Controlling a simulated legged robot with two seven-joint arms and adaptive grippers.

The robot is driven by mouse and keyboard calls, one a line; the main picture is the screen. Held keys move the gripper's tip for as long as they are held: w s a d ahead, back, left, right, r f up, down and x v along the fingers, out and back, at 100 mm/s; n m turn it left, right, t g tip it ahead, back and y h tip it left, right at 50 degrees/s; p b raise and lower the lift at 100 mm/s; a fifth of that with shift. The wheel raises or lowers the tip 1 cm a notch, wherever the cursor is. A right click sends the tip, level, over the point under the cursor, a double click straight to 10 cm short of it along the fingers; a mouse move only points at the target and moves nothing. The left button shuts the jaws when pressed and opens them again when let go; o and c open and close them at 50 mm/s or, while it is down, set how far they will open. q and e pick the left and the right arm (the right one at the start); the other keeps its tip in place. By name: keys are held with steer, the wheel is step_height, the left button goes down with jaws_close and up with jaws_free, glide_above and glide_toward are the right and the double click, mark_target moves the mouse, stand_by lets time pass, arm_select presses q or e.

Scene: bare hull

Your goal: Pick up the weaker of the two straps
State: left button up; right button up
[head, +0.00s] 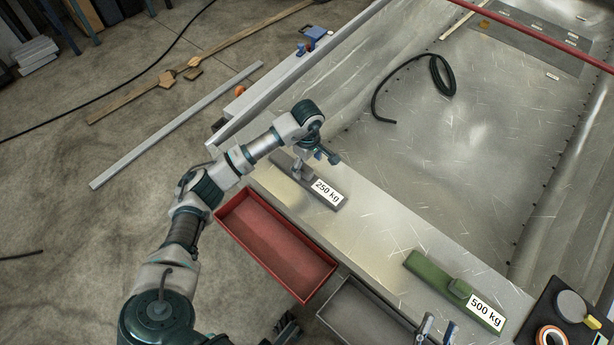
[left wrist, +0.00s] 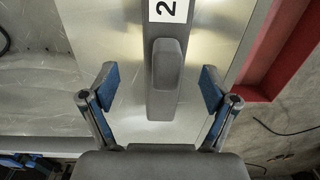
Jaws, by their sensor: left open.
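A grey strap (head: 322,190) with a raised block and a white "250 kg" label lies on the metal ledge. A green strap (head: 440,277) with a raised block and a "500 kg" label lies further right on the same ledge. My left gripper (head: 322,156) is over the grey strap, open and empty. In the left wrist view the open fingers (left wrist: 158,88) stand apart on either side of the grey strap's block (left wrist: 166,64), not touching it. My right gripper (head: 437,331) shows at the bottom edge, its two fingertips apart, left of the green strap's label.
A red tray (head: 318,283) and a grey tray (head: 338,297) stand along the ledge's near side. A black hose (head: 392,82) lies on the hull plate. A dark mat with tape rolls (head: 550,337) is at the lower right. The ledge between the straps is clear.

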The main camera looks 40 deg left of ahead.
mark_target(305, 174)
arm_select(q)
steer(key=f, duration=0.1)
steer(key=f+b, duration=0.1)
steer(key=f, duration=0.2)
steer(key=shift+s+f, duration=0.15)
steer(key=shift+s, duration=0.2)
steer(key=shift+f, duration=0.3)
steer(key=shift+a, duration=0.25)
arm_select(e)
steer(key=s+r+t, duration=0.1)
steer(key=t, duration=0.1)
steer(key=s+r+t, duration=0.1)
steer(key=shift+s+d+r+m, duration=0.3)
steer(key=shift+s+m, duration=0.05)
steer(key=shift+m, duration=0.05)
arm_select(q)
steer(key=shift+d, duration=0.1)
steer(key=c, duration=1.4)
arm_select(e)
steer(key=shift+w+f, duration=0.1)
steer(key=shift+w, duration=0.05)
arm_select(q)
steer(key=shift+r, duration=0.1)
steer(key=shift+c, duration=0.2)
